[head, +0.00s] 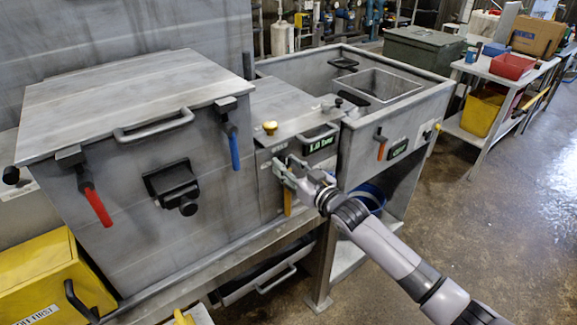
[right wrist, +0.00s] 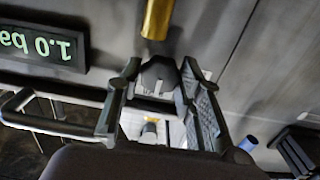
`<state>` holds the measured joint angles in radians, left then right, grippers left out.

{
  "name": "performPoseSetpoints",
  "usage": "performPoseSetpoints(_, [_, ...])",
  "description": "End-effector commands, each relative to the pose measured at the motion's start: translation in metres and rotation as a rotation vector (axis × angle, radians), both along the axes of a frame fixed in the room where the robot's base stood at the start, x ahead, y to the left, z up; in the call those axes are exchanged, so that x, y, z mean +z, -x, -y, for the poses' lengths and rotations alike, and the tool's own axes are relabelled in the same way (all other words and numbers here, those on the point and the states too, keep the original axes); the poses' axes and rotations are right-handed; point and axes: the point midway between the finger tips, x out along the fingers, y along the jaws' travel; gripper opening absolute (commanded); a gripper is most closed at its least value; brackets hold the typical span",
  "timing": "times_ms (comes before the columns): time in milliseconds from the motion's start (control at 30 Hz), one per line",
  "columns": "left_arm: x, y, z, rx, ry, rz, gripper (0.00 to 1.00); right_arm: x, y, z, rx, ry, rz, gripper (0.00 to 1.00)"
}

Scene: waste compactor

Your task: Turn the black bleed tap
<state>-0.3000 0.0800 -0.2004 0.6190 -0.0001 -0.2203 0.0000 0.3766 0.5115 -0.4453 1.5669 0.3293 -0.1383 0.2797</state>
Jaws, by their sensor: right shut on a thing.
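The black bleed tap (right wrist: 158,73) shows in the right wrist view between the two fingers of my right gripper (right wrist: 161,84). The gripper is shut on it. In the head view my right gripper (head: 284,168) is at the front of the grey middle unit, below and left of the green pressure display (head: 320,144). There the tap is mostly hidden by the gripper. In the right wrist view the display (right wrist: 40,45) appears upside down and reads about 1.0 bar. My left gripper is out of view.
A yellow handle (head: 287,203) hangs just below the gripper. A red-handled lever (head: 97,206) and a blue-handled lever (head: 234,150) are on the large chamber at left. An orange-handled lever (head: 381,148) is at right. The floor at right is clear.

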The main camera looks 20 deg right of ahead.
Motion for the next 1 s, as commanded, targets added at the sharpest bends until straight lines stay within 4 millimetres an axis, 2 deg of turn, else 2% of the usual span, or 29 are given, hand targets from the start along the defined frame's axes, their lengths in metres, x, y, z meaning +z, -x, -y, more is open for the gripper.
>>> performPoseSetpoints(467, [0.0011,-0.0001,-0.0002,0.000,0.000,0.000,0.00,-0.0003,0.0002,-0.0005,0.001,0.091,0.032,0.06])
performPoseSetpoints(1000, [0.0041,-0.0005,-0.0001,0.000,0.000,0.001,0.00,-0.0008,0.0003,-0.0005,0.002,0.533,0.192,0.06])
